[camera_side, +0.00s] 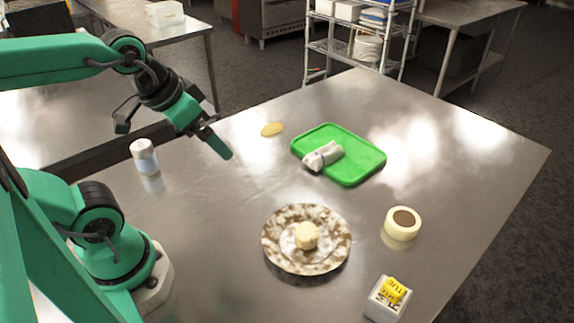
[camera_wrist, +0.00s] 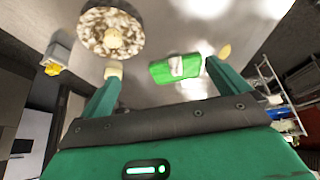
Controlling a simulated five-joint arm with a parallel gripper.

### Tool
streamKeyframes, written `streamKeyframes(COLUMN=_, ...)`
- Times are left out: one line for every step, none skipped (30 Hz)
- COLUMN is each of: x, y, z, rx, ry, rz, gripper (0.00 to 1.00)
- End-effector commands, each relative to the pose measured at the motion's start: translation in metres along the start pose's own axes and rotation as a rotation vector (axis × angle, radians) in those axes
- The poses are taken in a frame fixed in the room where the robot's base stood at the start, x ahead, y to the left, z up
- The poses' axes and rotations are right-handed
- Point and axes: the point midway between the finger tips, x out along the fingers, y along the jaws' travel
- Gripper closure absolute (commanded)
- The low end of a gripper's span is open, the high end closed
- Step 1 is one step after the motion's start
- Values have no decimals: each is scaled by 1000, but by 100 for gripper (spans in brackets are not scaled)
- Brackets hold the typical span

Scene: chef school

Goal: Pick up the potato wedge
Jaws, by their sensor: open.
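The potato wedge (camera_side: 272,129) is a small flat yellow piece lying on the steel table, just left of the green tray's far corner. It also shows in the wrist view (camera_wrist: 224,51), near the right finger's tip and beyond it. My gripper (camera_side: 213,140) hangs above the table, left of the wedge in the side view and apart from it. In the wrist view, its two green fingers (camera_wrist: 162,68) stand wide apart with nothing held between them. In the side view, one fingertip is clear and the other is hard to make out.
A green tray (camera_side: 361,168) holds a whitish wrapped item (camera_side: 323,156). A brown-patterned plate (camera_side: 279,254) carries a pale round piece (camera_side: 306,236). A white bottle (camera_side: 144,157), a cream roll (camera_side: 402,223) and a white-yellow box (camera_side: 388,298) stand on the table. The table around the wedge is clear.

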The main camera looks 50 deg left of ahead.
Motion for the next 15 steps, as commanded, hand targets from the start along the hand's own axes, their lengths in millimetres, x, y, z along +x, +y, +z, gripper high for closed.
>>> streamKeyframes(x=0, y=0, z=0, rx=0, ry=0, rz=0, gripper=0)
streamKeyframes(x=0, y=0, z=0, rx=0, ry=0, rz=0, gripper=0)
streamKeyframes(x=0, y=0, z=0, rx=0, ry=0, rz=0, gripper=0)
streamKeyframes(x=0, y=0, z=0, rx=0, ry=0, rz=0, gripper=0)
streamKeyframes(x=0, y=0, z=0, rx=0, ry=0, rz=0, gripper=0)
streamKeyframes(x=0, y=0, z=0, rx=0, ry=0, rz=0, gripper=0)
streamKeyframes(x=0, y=0, z=-1, rx=2, ry=0, rz=0, gripper=0)
streamKeyframes(x=0, y=0, z=-1, rx=4, ry=-1, rz=-1, gripper=0)
streamKeyframes(x=0, y=-1, z=-2, rx=8, ry=-2, rz=-1, gripper=0)
streamKeyframes(x=-1, y=-1, z=-4, rx=12, ry=-3, rz=-2, gripper=0)
streamKeyframes(x=-1, y=-1, z=-6, rx=18, ry=-5, rz=-2, gripper=0)
streamKeyframes(x=-1, y=-2, z=-8, rx=29, ry=-9, rz=-4, gripper=0)
streamKeyframes(x=-1, y=-2, z=-11, rx=39, ry=-13, rz=-5, gripper=0)
streamKeyframes(x=-1, y=-3, z=-14, rx=50, ry=-15, rz=-6, gripper=0)
streamKeyframes(x=-1, y=-4, z=-19, rx=69, ry=-22, rz=-8, gripper=0)
